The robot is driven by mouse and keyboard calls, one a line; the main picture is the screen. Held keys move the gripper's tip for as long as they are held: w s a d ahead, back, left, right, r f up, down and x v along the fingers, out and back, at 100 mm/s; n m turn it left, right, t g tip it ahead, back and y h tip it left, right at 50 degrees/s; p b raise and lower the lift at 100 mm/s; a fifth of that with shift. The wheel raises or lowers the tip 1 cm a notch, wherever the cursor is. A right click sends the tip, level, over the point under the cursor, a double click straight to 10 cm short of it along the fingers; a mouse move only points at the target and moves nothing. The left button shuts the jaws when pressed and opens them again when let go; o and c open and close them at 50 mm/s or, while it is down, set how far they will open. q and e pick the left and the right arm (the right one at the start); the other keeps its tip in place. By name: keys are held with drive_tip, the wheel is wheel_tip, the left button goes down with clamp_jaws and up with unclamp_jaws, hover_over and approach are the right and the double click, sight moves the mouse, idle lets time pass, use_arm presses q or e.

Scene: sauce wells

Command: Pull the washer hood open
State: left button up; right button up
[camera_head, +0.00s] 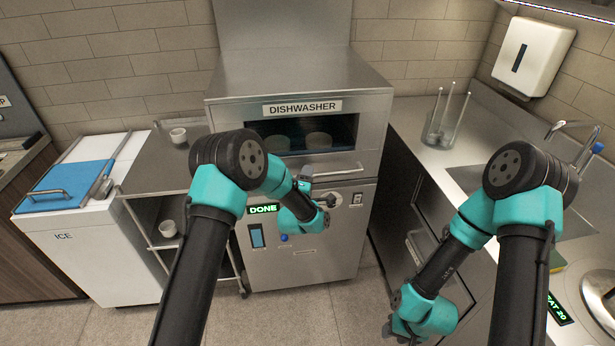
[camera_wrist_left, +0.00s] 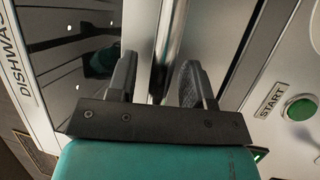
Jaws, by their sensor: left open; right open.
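The dishwasher's steel hood (camera_head: 230,110) is down, with a dark window (camera_head: 342,130) behind which pale dishes show dimly. Its bar handle (camera_head: 345,172) runs along the lower front edge. My left gripper (camera_head: 308,182) is at the left part of this handle, partly hidden by its own wrist. In the left wrist view, the handle bar (camera_wrist_left: 169,40) runs between the two open fingers of my left gripper (camera_wrist_left: 157,80), with gaps beside it. My right gripper (camera_head: 388,330) is low at the bottom edge, in front of the right counter, and its fingers show poorly.
A green START button (camera_wrist_left: 300,108) is near the handle. A lit DONE display (camera_head: 263,209) is on the lower front. A steel side table (camera_head: 160,165) with cups and an ice chest (camera_head: 90,250) stand left. The counter with the sink (camera_head: 470,178) is right.

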use_arm(q)
drive_tip(key=shift+w, duration=0.1)
drive_tip(key=shift+c, duration=0.3)
clamp_jaws()
